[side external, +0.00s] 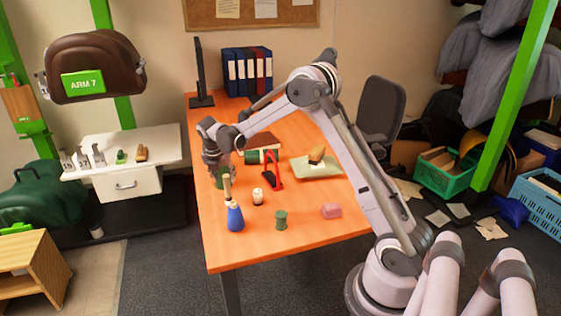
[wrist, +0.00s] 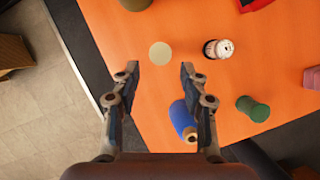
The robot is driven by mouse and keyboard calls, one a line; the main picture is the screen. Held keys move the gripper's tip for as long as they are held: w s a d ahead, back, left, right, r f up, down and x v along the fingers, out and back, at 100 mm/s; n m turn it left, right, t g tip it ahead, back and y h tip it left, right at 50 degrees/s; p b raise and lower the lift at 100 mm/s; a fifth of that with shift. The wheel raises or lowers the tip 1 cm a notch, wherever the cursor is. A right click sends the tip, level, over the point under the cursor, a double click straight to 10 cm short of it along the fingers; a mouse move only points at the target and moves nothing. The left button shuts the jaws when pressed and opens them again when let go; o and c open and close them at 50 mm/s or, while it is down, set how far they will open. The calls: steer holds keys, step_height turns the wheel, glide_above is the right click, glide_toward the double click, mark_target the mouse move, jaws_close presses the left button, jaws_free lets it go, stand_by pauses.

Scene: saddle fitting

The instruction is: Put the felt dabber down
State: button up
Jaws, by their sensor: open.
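The felt dabber appears to be the pale, slim upright cylinder (side external: 227,187) near the left edge of the orange table (side external: 310,228). In the wrist view I see it from above as a cream round disc (wrist: 160,53), just beyond and between my fingertips. My gripper (wrist: 158,72) is open, with a clear gap between its fingers and nothing held. In the side view my gripper (side external: 213,168) hangs over the left part of the table, close to the dabber. The dabber's foot is hidden in the wrist view.
A blue bottle (side external: 235,218) stands close in front of the dabber, beside my right finger in the wrist view (wrist: 182,118). A white jar (side external: 258,197), a green spool (side external: 281,220) and a pink block (side external: 331,210) stand to the right. The front right tabletop has free room.

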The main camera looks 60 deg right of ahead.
steer(key=s+a+r+m+t+y, duration=0.2)
steer(key=s+a+r+m+t, duration=0.1)
steer(key=s+a+r+m, duration=0.85)
steer(key=s+a+m+t+y, duration=0.2)
steer(key=s+a+m, duration=0.8)
steer(key=s, duration=0.3)
steer(key=shift+s+r+m, duration=0.2)
steer(key=shift+s+m, duration=0.2)
steer(key=shift+m, duration=0.05)
